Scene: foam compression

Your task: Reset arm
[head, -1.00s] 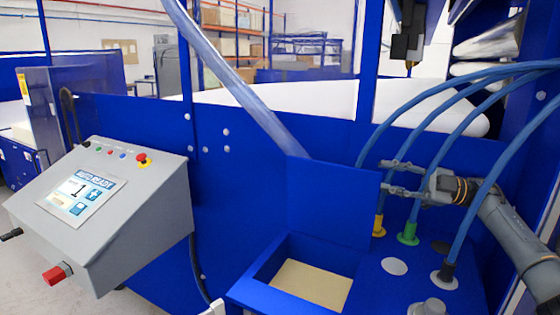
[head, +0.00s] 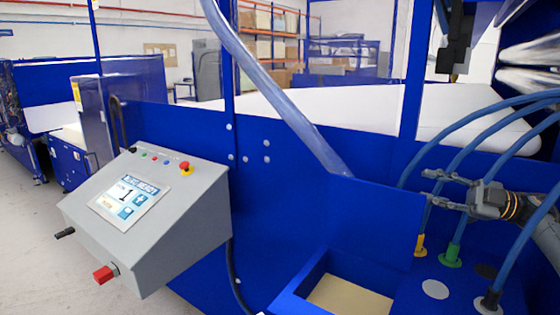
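My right gripper (head: 432,187) is at the right of the head view, its arm coming in from the right edge. Its two fingers are apart with nothing between them. It is above the blue hose panel (head: 405,282), near the upright blue lid (head: 370,225) of the bin. The blue hoses pass close beside it. My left gripper is not in view.
A grey control box (head: 150,225) with a screen (head: 127,203) and red knobs stands at the left. A blue open bin (head: 293,297) holds a tan slab (head: 350,299). Blue hoses (head: 470,150) arch at the right. A clear tube (head: 270,85) slants down across the middle.

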